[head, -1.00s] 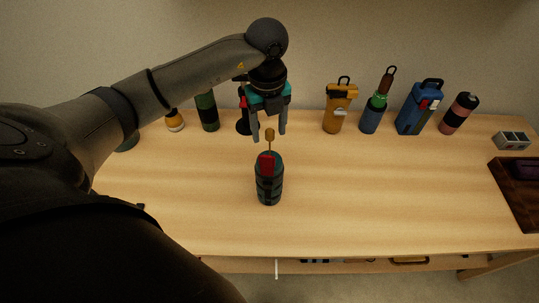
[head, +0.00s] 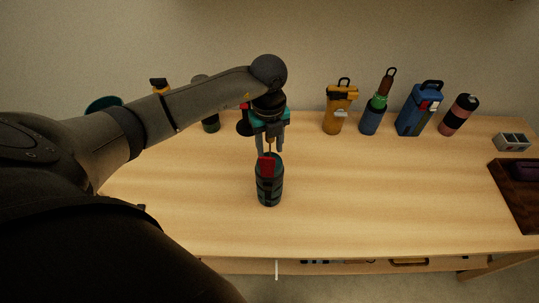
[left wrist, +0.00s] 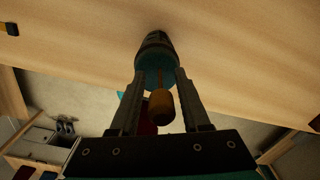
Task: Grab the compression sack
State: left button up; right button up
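The compression sack (head: 269,190) appears to be the dark upright cylinder with teal bands and a red tag, standing on the wooden table. It also shows in the left wrist view (left wrist: 155,52), with a teal top, a thin stem and an orange-brown toggle (left wrist: 161,106). My left gripper (head: 271,150) points down just above the sack. In the left wrist view its fingers (left wrist: 160,76) are spread apart, with the toggle between them. Neither finger clearly touches it. My right gripper is not in view.
A yellow bottle (head: 335,115), a blue bottle with a green band (head: 371,118), a blue box-like bottle (head: 412,115) and a pink-and-black bottle (head: 459,115) stand along the back. A dark tray (head: 512,200) lies at right. The table's middle right is clear.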

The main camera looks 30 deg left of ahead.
pick_arm(q)
grip_shut()
dwell(1.1)
